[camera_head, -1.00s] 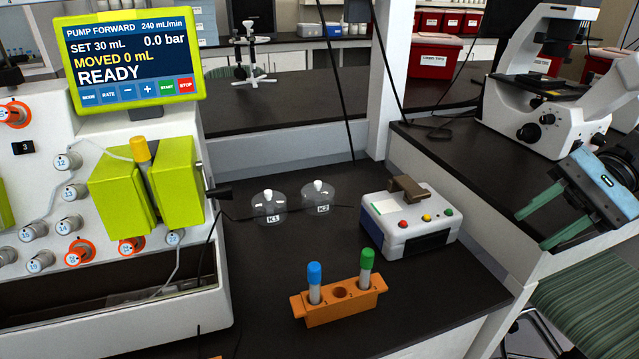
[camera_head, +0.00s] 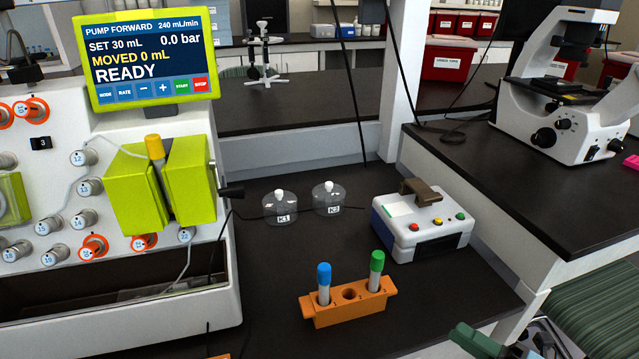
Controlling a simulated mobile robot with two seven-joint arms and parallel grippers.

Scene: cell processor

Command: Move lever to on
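The small white and blue box (camera_head: 424,226) stands on the dark bench at centre right. A black lever-like stub (camera_head: 231,192) sticks out from the right side of the lime-green pump block (camera_head: 188,180). I cannot tell which one the task's lever is, and I read no on mark. My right gripper (camera_head: 480,341) shows only in part at the bottom edge, apart from both; its opening is cut off. My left gripper is not in view.
An orange rack (camera_head: 348,309) with a blue-capped and a green-capped tube stands in front of the box. The pump screen (camera_head: 148,57) reads READY. A microscope (camera_head: 560,90) stands on the right bench.

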